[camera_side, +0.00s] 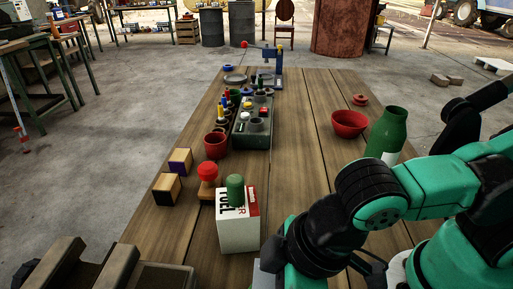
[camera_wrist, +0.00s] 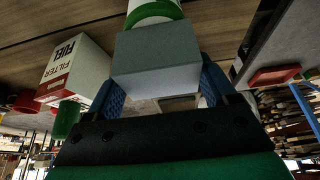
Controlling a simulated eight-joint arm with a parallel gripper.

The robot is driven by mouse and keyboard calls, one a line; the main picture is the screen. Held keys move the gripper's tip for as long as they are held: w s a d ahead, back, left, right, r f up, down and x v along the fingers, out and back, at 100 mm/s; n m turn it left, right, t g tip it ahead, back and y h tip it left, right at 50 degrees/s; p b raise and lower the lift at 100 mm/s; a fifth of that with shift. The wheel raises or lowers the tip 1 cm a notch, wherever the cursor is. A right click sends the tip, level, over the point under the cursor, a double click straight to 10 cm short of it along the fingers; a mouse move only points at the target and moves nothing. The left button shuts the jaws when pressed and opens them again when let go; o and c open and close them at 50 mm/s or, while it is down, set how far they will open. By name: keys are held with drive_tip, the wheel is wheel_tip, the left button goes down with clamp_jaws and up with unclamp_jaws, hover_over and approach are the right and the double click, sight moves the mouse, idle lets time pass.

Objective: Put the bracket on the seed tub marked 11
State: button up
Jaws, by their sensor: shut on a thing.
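My gripper (camera_wrist: 160,88) shows two blue fingers in the wrist view, shut on a grey block-shaped piece (camera_wrist: 157,58) that may be the bracket. A bit of grey (camera_side: 264,277) beside my dark wrist at the bottom of the side view may be the same piece. In the wrist view a round white and green thing (camera_wrist: 152,9) is partly hidden behind the grey piece; it may be a tub. I see no gap between them but cannot tell whether they touch. No mark 11 is readable in either view.
A red stamp-like piece (camera_side: 207,178), red bowl (camera_side: 349,124) and green bottle (camera_side: 387,135) stand on the table. The table's middle (camera_side: 300,150) is clear.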

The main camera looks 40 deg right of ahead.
drive_tip(key=o, duration=1.2)
drive_tip(key=v, duration=1.2)
drive_tip(key=w+d+f+m+t+h, duration=0.1)
drive_tip(key=w+d+f+m, duration=0.1)
drive_tip(key=w+d+m, duration=0.1)
drive_tip(key=w+d+f+m+t+h, duration=0.1)
drive_tip(key=w+d+f+m, duration=0.1)
drive_tip(key=w+d, duration=0.4)
drive_tip(key=w+d+f+m+t+h, duration=0.1)
drive_tip(key=w+d+f+m+t, duration=0.1)
drive_tip(key=w+d+f+m, duration=0.1)
drive_tip(key=shift+w+d+m, duration=0.15)
drive_tip(key=shift+w+d, duration=0.2)
drive_tip(key=shift+d, duration=0.3)
drive_tip(key=shift+w+d+m, duration=0.2)
drive_tip(key=shift+w+d, duration=0.15)
drive_tip(key=shift+d, duration=0.3)
drive_tip(key=shift+w+d+m, duration=0.15)
drive_tip(key=shift+w+d, duration=0.25)
drive_tip(key=shift+d, duration=0.2)
